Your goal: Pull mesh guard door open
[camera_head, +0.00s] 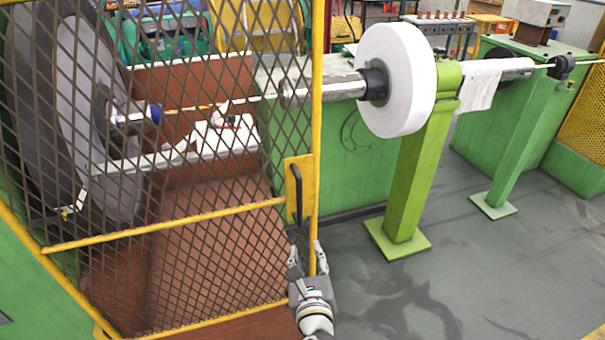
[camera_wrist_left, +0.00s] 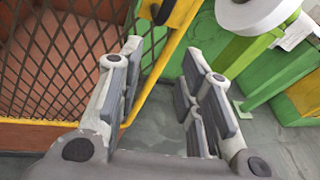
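The mesh guard door (camera_head: 165,222) has a yellow frame and dark diamond mesh. It stands across the left half of the head view, in front of the machine. A black handle (camera_head: 296,192) sits on a yellow plate (camera_head: 305,170) at its right edge; the handle's lower part shows at the top of the left wrist view (camera_wrist_left: 157,11). My left gripper (camera_head: 307,247) is open and empty, just below the handle. In the left wrist view its spread fingers (camera_wrist_left: 163,55) point toward the handle, which appears beyond the tips. My right gripper is not in view.
A large white disc (camera_head: 405,80) on a shaft is held by a green post (camera_head: 412,180) right of the door. Grey floor (camera_head: 470,270) is open at the lower right. Behind the mesh are a big dark wheel (camera_head: 60,110) and a reddish-brown pit.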

